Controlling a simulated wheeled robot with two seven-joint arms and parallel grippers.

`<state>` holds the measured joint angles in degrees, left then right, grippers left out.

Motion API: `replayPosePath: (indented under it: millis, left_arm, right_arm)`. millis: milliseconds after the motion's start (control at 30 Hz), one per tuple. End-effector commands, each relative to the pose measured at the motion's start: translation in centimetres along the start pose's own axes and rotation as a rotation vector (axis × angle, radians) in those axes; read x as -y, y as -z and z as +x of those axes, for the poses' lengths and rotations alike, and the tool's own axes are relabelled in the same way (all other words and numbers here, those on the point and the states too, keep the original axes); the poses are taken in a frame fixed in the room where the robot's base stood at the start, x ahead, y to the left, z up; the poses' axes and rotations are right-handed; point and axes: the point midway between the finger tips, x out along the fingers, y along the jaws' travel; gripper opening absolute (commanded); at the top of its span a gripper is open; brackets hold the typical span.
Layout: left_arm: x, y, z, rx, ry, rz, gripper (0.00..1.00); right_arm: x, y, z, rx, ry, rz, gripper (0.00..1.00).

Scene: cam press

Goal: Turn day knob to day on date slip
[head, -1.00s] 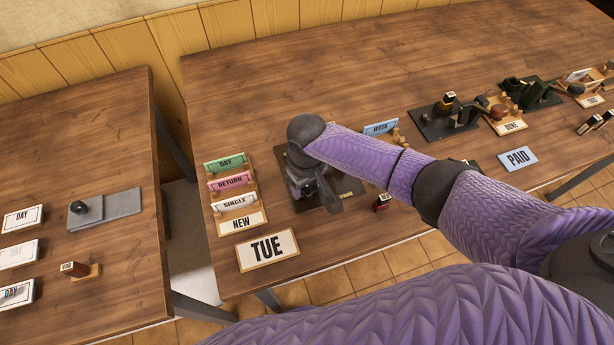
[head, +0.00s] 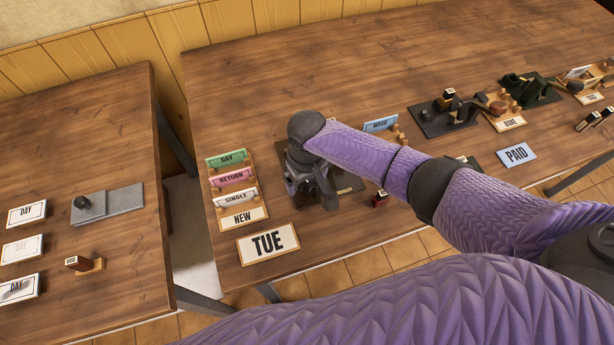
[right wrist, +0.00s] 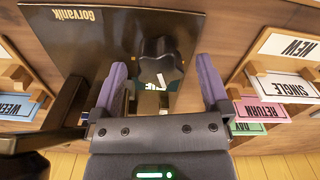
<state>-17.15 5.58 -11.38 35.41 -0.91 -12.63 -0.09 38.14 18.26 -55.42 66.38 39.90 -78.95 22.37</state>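A date slip card reading TUE (head: 267,243) lies at the table's front left. I see gaps between fingers and knob. A small lettered window behind the knob is partly hidden. My left gripper is not in view.
Racks with DAY (head: 228,158), RETURN (head: 234,177) and SINGLE (head: 236,197) cards and a NEW card (head: 243,218) stand left of the device. A small red-and-black stamp (head: 380,198) stands to its right. A PAID card (head: 516,154) lies farther right.

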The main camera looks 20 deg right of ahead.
Motion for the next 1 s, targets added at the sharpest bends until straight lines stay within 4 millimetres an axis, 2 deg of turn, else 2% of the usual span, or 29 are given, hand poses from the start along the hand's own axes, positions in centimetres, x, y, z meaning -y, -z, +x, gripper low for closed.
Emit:
replayPosePath:
  millis: [167,233,500,600,733,1000]
  left_arm:
    - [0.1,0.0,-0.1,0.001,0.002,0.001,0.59]
    - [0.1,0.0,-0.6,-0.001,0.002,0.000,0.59]
    - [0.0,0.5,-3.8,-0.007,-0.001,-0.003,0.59]
    - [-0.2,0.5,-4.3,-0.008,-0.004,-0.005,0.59]
    - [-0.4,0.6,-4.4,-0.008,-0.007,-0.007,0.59]
    - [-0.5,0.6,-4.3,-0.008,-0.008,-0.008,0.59]
  right_arm:
    - [0.0,0.0,-0.1,0.001,0.000,0.000,0.97]
    - [0.0,0.0,-1.0,0.000,0.000,-0.001,0.97]
    - [0.0,0.0,-7.9,-0.003,0.001,-0.001,0.97]
    - [0.0,0.0,-9.3,-0.001,0.001,-0.001,0.97]
    - [0.0,0.0,-10.0,0.001,0.000,0.000,0.97]
    - [0.0,0.0,-9.9,0.001,0.000,0.000,0.97]
